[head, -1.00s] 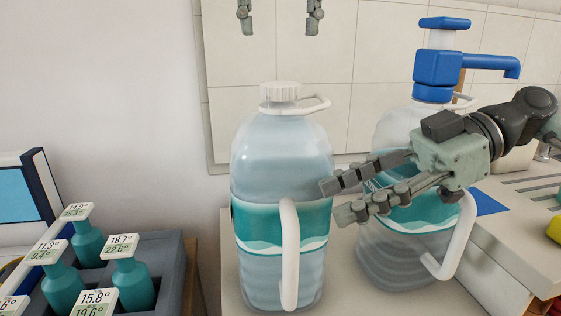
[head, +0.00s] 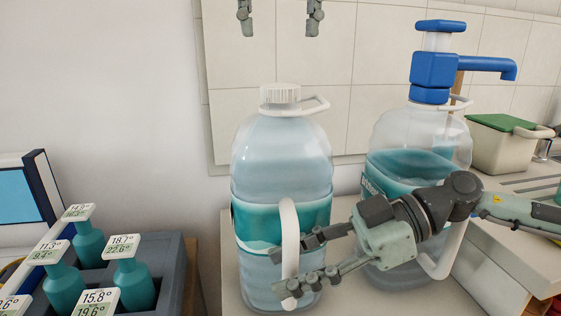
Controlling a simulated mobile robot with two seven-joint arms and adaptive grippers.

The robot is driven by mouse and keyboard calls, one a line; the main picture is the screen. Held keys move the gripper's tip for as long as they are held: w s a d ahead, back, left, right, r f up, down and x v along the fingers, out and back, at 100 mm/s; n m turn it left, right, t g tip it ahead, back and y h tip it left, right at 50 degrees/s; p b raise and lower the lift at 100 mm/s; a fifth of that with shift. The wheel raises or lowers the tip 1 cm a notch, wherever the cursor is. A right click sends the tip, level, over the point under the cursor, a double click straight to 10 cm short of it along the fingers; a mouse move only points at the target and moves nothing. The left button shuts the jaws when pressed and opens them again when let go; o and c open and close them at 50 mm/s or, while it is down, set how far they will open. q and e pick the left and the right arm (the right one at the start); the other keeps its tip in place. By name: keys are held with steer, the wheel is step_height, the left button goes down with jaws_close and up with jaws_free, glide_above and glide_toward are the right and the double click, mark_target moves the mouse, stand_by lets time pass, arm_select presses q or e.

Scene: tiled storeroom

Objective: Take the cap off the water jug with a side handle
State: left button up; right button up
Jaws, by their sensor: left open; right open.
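The water jug (head: 262,160) with a white side handle (head: 289,225) stands upright on the counter, with a teal label band. Its white ribbed cap (head: 280,93) sits on the neck, above a white carrying ring. My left gripper (head: 280,30) is open and empty, high above the cap, with only its fingertips in view. My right gripper (head: 285,272) is open, its fingers reaching from the right to the lower part of the side handle. The upper finger overlaps the handle in the picture; I cannot tell whether it touches.
A second jug (head: 415,140) with a blue pump (head: 434,68) stands close on the right, partly behind my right arm. A green-lidded bin (head: 500,145) is at the back right. A grey crate (head: 178,265) of teal bottles is at the lower left.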

steer(key=shift+a, duration=0.15)
steer(key=shift+c, duration=0.2)
jaws_close()
